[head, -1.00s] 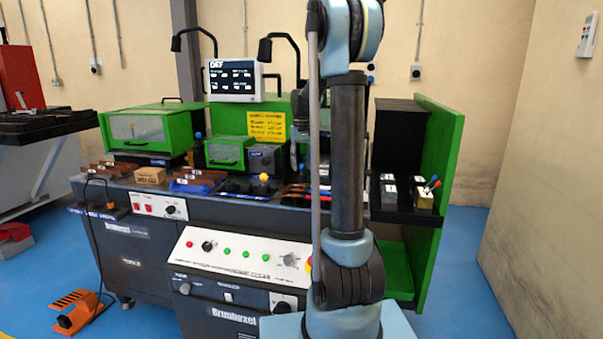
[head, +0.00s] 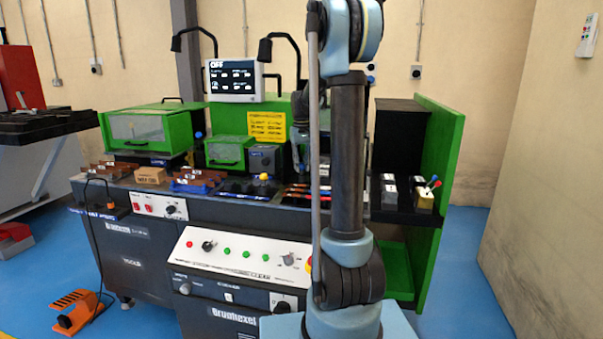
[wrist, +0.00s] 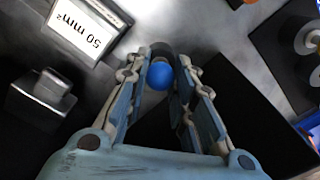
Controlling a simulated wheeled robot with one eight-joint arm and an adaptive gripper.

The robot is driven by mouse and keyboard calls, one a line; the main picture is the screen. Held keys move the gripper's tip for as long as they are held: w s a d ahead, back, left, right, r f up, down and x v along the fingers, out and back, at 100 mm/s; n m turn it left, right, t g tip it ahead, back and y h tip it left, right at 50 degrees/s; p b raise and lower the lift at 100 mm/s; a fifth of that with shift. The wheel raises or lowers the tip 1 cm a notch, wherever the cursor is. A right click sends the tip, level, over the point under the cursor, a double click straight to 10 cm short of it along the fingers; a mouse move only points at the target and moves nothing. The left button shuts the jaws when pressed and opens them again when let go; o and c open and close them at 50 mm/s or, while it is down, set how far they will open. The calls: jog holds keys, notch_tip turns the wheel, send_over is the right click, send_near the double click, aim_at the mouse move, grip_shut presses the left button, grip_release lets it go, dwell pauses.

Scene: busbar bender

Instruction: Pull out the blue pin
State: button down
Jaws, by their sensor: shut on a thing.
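The blue pin shows in the wrist view as a round blue head (wrist: 160,75) between the fingers of my gripper (wrist: 162,62). The fingers are closed in on it from the left and right. The shaft of the pin is hidden below the head, so I cannot tell how deep it sits. In the head view the gripper and the pin are mostly hidden behind my own arm, at the bending machine (head: 240,215).
In the wrist view a white "50 mm²" label (wrist: 82,30) and a grey block (wrist: 42,92) lie to the left. Green guards (head: 150,127) and a lever block (head: 422,198) stand on the bench.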

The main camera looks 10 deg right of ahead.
jog(key=shift+r, duration=1.95)
jog(key=shift+r, duration=2.45)
